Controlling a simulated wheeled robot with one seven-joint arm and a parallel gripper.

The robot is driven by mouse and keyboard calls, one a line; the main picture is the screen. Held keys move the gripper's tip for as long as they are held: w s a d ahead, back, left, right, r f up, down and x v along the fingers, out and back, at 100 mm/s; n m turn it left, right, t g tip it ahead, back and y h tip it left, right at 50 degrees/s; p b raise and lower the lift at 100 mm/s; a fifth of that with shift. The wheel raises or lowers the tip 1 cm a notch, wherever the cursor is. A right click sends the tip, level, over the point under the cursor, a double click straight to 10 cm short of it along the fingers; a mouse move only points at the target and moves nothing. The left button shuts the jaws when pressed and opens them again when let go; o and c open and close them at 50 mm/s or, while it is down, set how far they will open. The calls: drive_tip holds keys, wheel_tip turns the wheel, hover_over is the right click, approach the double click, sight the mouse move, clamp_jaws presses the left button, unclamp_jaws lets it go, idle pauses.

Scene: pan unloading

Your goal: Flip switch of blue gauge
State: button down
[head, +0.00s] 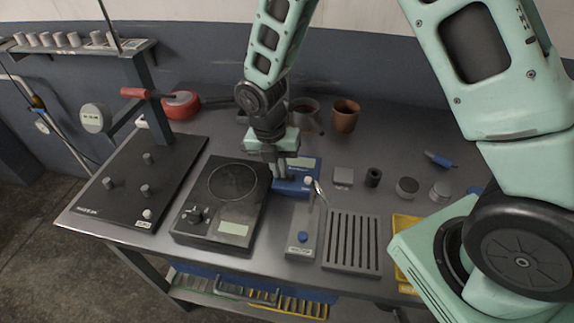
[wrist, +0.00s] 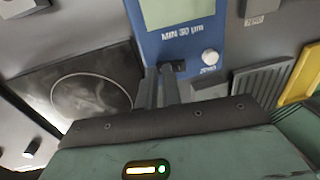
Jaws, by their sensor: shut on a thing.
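The blue gauge (head: 296,187) stands on the grey bench, right of the black scale. In the wrist view the blue gauge (wrist: 205,36) shows a pale display, the print "MIN 30 µm", a round white knob (wrist: 210,57) and a small black switch (wrist: 179,66) at its lower edge. My gripper (head: 280,178) points down at the gauge's near left part. In the wrist view my gripper (wrist: 161,70) has its two dark fingers close together, shut on the switch at its left end. The fingers hide part of the switch, so its position is unclear.
The black scale (head: 246,212) with a round plate is close on the left. A grey stand with a blue button (head: 303,238) and a slotted rack (head: 352,243) are in front and right. Brown cups (head: 345,115) stand behind. Small cylinders and a yellow tray (head: 404,222) are right.

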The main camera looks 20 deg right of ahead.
drive_tip(key=shift+s+d+f, duration=0.2)
drive_tip(key=shift+s+f, duration=0.15)
drive_tip(key=shift+f, duration=0.25)
drive_tip(key=shift+s+d, duration=0.4)
drive_tip(key=shift+d, duration=0.2)
drive_tip(key=r+p, duration=0.1)
drive_tip(key=r, duration=0.1)
drive_tip(key=w+a+r+p, duration=0.1)
drive_tip(key=r+p, duration=0.3)
drive_tip(key=shift+w+a, duration=0.25)
drive_tip(key=shift+a, duration=0.05)
wheel_tip(320, 180, up, 9)
drive_tip(key=w+a+b, duration=0.1)
drive_tip(key=a+b, duration=0.1)
